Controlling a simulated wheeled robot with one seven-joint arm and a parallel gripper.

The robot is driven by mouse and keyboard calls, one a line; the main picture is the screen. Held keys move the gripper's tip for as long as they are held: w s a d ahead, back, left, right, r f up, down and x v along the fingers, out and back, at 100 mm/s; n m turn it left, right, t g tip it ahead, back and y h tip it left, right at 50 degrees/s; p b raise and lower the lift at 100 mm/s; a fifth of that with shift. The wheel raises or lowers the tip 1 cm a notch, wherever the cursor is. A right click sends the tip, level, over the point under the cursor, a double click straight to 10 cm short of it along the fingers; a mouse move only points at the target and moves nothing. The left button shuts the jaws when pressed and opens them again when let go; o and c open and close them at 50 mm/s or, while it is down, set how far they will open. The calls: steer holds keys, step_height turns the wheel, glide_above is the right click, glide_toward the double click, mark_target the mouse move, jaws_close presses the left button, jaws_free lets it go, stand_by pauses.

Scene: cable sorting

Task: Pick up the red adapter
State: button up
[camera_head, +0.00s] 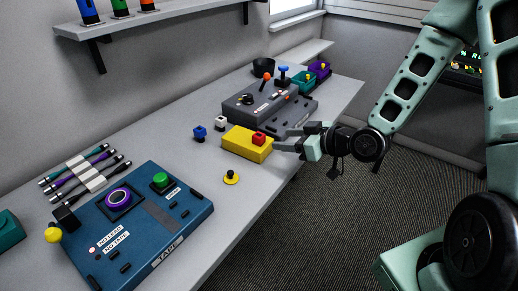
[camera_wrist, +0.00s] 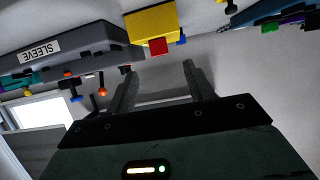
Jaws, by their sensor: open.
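The red adapter (camera_head: 259,138) is a small red block on top of a yellow box (camera_head: 242,145) near the table's front edge. In the wrist view the red adapter (camera_wrist: 158,46) shows against the yellow box (camera_wrist: 150,22), just beyond the fingertips and roughly between them. My gripper (camera_head: 281,140) is open and empty, to the right of the red adapter, with its fingers pointing left toward it. In the wrist view my gripper (camera_wrist: 160,70) has its two fingers spread with a clear gap. The fingers appear apart from the adapter.
A blue adapter (camera_head: 200,133) and a white one (camera_head: 221,123) stand left of the yellow box. A grey device (camera_head: 268,105) is behind it. A shelf (camera_head: 160,16) hangs above.

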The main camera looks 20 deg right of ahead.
mark_target(260, 136)
steer(key=p+x, duration=0.1)
steer(key=x, duration=0.4)
steer(key=shift+w+a, duration=0.25)
steer(key=shift+w, duration=0.05)
steer(key=p+x, duration=0.1)
steer(key=x, duration=0.3)
steer(key=shift+w+a+r+p, duration=0.1)
steer(key=shift+w+r+p, duration=0.1)
steer(key=shift+p, duration=0.15)
steer(key=shift+w+a+f, duration=0.2)
steer(key=shift+w+f, duration=0.05)
steer(key=shift+w, duration=0.05)
steer(key=c, duration=1)
